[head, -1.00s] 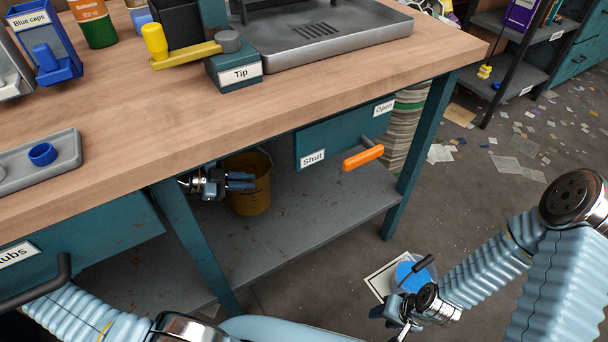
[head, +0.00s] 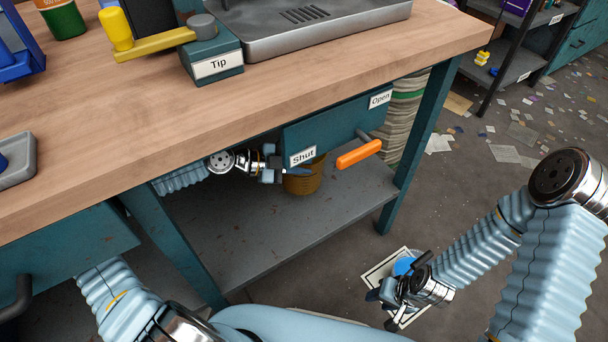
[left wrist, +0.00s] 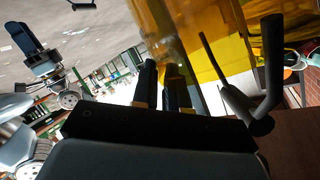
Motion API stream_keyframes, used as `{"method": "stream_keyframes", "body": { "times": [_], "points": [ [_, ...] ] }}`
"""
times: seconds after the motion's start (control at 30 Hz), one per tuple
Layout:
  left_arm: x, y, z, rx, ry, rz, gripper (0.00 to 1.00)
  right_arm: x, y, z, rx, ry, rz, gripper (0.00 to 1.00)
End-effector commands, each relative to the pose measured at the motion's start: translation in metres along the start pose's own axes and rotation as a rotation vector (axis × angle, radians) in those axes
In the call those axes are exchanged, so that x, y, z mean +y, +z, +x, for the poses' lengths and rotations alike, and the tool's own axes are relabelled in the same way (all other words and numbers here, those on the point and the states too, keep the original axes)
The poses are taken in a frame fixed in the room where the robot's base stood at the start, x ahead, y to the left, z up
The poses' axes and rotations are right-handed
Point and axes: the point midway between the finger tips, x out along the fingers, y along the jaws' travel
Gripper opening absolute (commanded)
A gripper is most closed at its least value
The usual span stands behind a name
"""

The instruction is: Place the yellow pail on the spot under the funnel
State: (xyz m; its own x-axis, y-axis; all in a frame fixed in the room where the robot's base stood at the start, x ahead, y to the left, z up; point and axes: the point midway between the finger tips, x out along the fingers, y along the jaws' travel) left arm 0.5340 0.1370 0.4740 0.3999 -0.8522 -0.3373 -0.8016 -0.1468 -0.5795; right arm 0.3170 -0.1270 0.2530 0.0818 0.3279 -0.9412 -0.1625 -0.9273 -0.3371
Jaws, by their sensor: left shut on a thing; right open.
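The yellow pail (head: 303,184) is at the lower shelf under the bench, its top partly hidden by the teal box marked Shut. My left gripper (head: 284,173) reaches in under the bench and is shut on the pail's side. In the left wrist view the pail (left wrist: 215,40) fills the upper right, right at the gripper's fingers (left wrist: 162,88). I cannot tell whether it touches the shelf. My right gripper (head: 383,302) is open, low at the blue round thing. No funnel can be made out.
A blue round thing (head: 403,266) sits on a white-edged square (head: 376,272) on the floor. An orange handle (head: 358,154) sticks out from the teal box (head: 330,130). A bench leg (head: 412,160) stands right of the pail.

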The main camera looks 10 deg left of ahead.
Motion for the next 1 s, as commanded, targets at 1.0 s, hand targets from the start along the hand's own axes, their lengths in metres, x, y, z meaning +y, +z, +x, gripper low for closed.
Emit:
{"method": "stream_keyframes", "body": {
  "times": [1.0],
  "points": [
    [0.018,0.024,0.021,-0.003,-0.001,-0.001,0.39,0.006,-0.001,0.009,0.004,0.004,0.004,0.44]
  ]
}}
